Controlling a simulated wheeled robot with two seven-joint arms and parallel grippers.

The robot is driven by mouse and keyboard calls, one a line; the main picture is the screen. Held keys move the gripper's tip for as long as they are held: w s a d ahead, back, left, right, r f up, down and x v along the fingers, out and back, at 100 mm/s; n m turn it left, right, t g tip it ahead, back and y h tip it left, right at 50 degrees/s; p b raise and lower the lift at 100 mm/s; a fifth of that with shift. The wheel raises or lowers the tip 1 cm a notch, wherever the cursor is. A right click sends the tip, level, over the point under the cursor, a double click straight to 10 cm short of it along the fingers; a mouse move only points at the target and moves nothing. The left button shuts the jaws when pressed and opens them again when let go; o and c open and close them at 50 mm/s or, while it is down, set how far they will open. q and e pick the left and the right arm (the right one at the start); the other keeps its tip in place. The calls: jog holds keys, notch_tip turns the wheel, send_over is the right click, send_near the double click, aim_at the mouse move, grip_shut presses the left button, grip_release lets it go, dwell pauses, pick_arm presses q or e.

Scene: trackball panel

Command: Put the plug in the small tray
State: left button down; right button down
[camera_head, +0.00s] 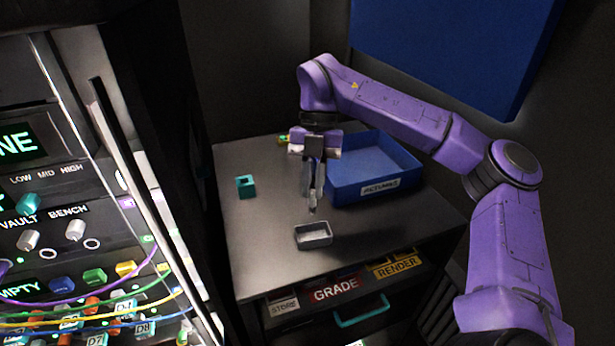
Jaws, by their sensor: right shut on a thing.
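The small tray (299,243) is a light grey, open rectangular dish on the dark table top, near the table's front edge. My right gripper (313,190) points down just above and behind the small tray. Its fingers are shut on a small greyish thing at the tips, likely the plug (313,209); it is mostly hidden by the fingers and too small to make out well. The plug appears above the tray, apart from it. My left gripper is not in view.
A large blue bin (376,192) with a label stands right of the gripper. A small teal block with a hole (245,187) sits at the left of the table top (262,240). A panel with knobs and cables (75,245) stands at left. Labelled drawers (335,290) are below.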

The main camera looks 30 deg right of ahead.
aim_at(314, 213)
jog(key=shift+s+r, duration=0.2)
jog(key=shift+s, duration=0.25)
jog(key=shift+w+d+r+p, duration=0.1)
jog(key=shift+w+r+p, duration=0.05)
jog(key=shift+w+p, duration=0.2)
notch_tip(314, 213, down, 8)
jog(key=b, duration=0.7)
jog(key=shift+f+b, duration=0.55)
jog(key=shift+b, duration=0.15)
dwell(1.0)
jog(key=c, duration=1)
grip_release()
jog(key=shift+c, duration=0.2)
jog(key=p+v, duration=0.1)
jog(key=v, duration=0.9)
jog(key=shift+r, duration=0.25)
